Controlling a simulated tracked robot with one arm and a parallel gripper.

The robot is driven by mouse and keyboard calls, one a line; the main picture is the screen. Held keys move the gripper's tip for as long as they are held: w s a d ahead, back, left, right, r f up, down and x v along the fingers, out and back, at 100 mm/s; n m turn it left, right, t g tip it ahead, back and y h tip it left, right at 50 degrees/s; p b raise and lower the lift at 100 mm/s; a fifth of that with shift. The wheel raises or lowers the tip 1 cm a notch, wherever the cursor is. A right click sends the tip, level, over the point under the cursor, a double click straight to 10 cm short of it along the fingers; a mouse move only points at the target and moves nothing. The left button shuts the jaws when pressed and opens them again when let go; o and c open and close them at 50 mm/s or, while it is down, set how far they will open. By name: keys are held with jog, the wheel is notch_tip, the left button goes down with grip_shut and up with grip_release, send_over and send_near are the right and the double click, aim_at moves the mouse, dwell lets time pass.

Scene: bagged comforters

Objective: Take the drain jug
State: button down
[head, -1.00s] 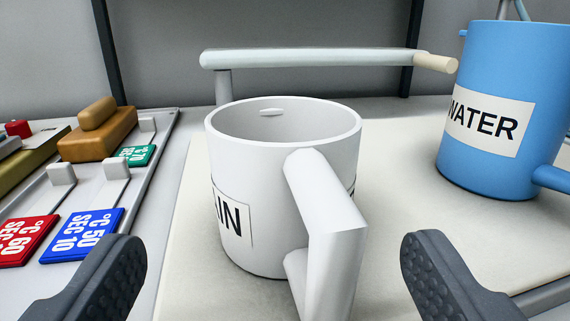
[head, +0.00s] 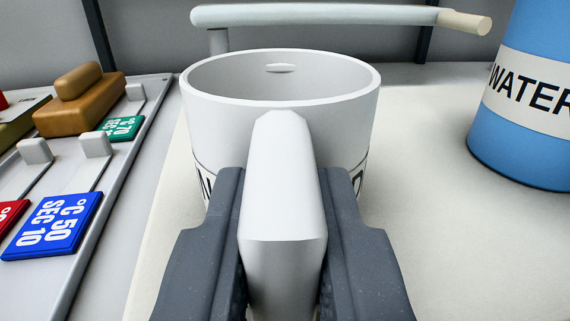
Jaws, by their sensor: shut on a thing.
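The drain jug (head: 345,130) is a white, open-topped jug in the middle of the head view. It stands upright on a pale surface, with its white handle (head: 283,190) facing me. Its label is mostly hidden behind my gripper. My gripper (head: 283,215) is shut on the handle, with one dark grey finger on each side of it. The inside of the jug looks empty as far as I can see.
A blue jug labelled WATER (head: 520,110) stands close on the right. A panel (head: 100,195) with sliders, coloured tags and a brown block (head: 80,105) lies on the left. A pale horizontal bar (head: 320,15) runs behind the jug.

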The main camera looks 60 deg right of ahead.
aim_at(284, 180)
jog(key=shift+r, duration=0.15)
jog(key=shift+r+p, duration=0.7)
jog(key=shift+r, duration=0.9)
jog(key=shift+s+a+r, duration=0.1)
jog(key=shift+a+r, duration=0.05)
jog(key=shift+r, duration=0.1)
jog(key=s+a+r+p, duration=0.1)
jog(key=s+a+p, duration=0.2)
jog(key=s+a, duration=0.8)
jog(key=shift+a, duration=0.1)
